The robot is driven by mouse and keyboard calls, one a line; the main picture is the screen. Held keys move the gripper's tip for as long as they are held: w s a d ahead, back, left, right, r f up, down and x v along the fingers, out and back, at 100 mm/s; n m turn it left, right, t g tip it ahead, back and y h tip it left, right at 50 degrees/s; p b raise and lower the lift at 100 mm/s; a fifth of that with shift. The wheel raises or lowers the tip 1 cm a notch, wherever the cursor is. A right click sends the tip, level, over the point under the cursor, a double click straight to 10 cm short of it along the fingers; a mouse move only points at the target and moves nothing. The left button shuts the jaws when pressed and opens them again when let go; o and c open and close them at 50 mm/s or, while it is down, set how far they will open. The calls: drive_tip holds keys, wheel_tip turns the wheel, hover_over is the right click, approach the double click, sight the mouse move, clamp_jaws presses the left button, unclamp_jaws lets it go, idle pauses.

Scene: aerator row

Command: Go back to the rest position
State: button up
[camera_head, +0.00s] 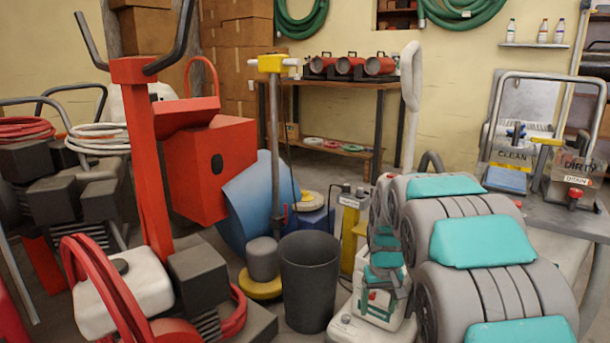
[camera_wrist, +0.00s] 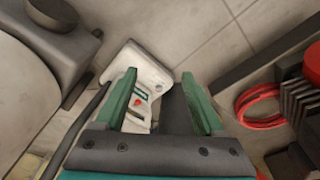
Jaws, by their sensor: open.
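My gripper (camera_wrist: 163,95) shows in the wrist view as two green fingers spread wide apart. It is open, and nothing is seen clamped between the fingers. A white machine body (camera_wrist: 145,85) with a red button and a green strip lies beyond and partly between the fingers. I cannot tell whether the fingers touch it. In the head view my grey and teal arm fills the lower right, and the gripper's fingers cannot be made out clearly there.
A dark grey bin (camera_head: 309,285) stands at the lower middle. An orange-red machine (camera_head: 150,180) and a white tank (camera_head: 125,295) crowd the left. A wooden bench (camera_head: 345,84) with red blowers stands behind. A grey table (camera_head: 555,218) is at right. A red coiled cable (camera_wrist: 258,98) lies on the floor.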

drive_tip(key=s+a+r+g+p, duration=0.1)
drive_tip(key=s+r, duration=0.2)
drive_tip(key=s, duration=1)
drive_tip(key=s+r+g+p, duration=0.1)
drive_tip(key=s+r+p, duration=0.1)
drive_tip(key=s, duration=1.1)
drive_tip(key=s+a+r+g+p, duration=0.1)
drive_tip(key=s+r, duration=0.3)
drive_tip(key=s, duration=0.9)
drive_tip(key=shift+s+a+m, duration=0.3)
drive_tip(key=shift+r, duration=0.1)
